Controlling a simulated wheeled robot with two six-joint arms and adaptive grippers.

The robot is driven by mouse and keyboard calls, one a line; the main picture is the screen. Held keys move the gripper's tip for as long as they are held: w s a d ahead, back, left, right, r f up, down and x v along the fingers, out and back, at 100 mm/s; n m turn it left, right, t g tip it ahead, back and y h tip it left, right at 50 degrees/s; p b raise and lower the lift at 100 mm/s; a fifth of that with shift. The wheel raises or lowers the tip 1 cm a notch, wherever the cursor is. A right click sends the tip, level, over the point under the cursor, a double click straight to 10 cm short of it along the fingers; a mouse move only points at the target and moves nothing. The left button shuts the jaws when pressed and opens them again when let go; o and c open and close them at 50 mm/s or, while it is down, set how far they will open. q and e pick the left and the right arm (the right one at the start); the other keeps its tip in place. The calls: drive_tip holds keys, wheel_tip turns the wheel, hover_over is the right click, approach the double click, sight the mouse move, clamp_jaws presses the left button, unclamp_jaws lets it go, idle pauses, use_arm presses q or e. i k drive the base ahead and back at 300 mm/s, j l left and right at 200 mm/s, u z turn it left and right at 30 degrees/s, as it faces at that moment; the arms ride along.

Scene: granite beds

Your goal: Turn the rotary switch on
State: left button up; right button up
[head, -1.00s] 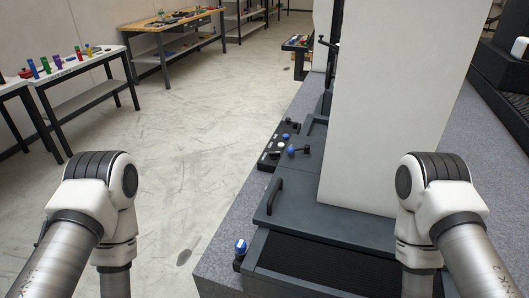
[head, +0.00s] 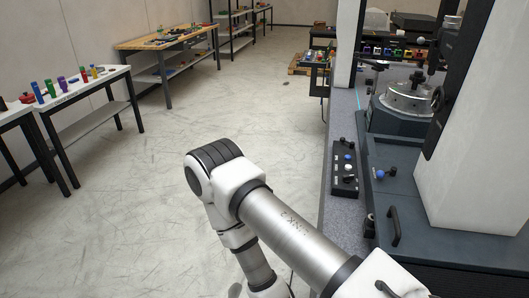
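A narrow black control panel (head: 345,182) lies on the granite bed's left edge, right of centre in the head view. It carries a black knob or lever at its far end, a white knob (head: 348,168) and other small controls. I cannot tell which of them is the rotary switch or how it is set. One of my arms crosses the lower middle, its elbow left of the panel and apart from it. Neither of my grippers is in view.
Right of the panel stands a dark machine with a blue-knobbed lever (head: 380,174), a black handle (head: 393,226), a round metal chuck (head: 408,92) and a pale column (head: 468,130). Workbenches (head: 165,43) line the left wall. The floor between is clear.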

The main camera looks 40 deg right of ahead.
sight(346, 179)
drive_tip(key=i+j+z, duration=0.1)
drive_tip(key=i+j, duration=0.2)
drive_tip(key=i, duration=0.25)
drive_tip(key=i+j, duration=0.35)
drive_tip(key=i, duration=0.2)
drive_tip(key=i+l+z, duration=0.1)
drive_tip(key=z, duration=0.4)
drive_tip(key=i+z, duration=0.3)
drive_tip(key=z, duration=0.15)
drive_tip(key=i+z, duration=0.2)
drive_tip(key=z, duration=0.3)
drive_tip(key=i+j+z, duration=0.1)
drive_tip(key=z, duration=0.4)
drive_tip(key=i+j+z, duration=0.2)
drive_tip(key=z, duration=0.3)
drive_tip(key=i+j+z, duration=0.1)
drive_tip(key=i+z, duration=0.15)
drive_tip(key=z, duration=0.2)
drive_tip(key=i+j+z, duration=0.2)
drive_tip(key=z, duration=0.25)
drive_tip(key=i+j+z, duration=0.2)
drive_tip(key=z, duration=0.2)
drive_tip(key=i+j+z, duration=0.15)
drive_tip(key=j+z, duration=0.3)
drive_tip(key=i+j+z, duration=0.1)
drive_tip(key=j+z, duration=0.2)
drive_tip(key=z, duration=0.15)
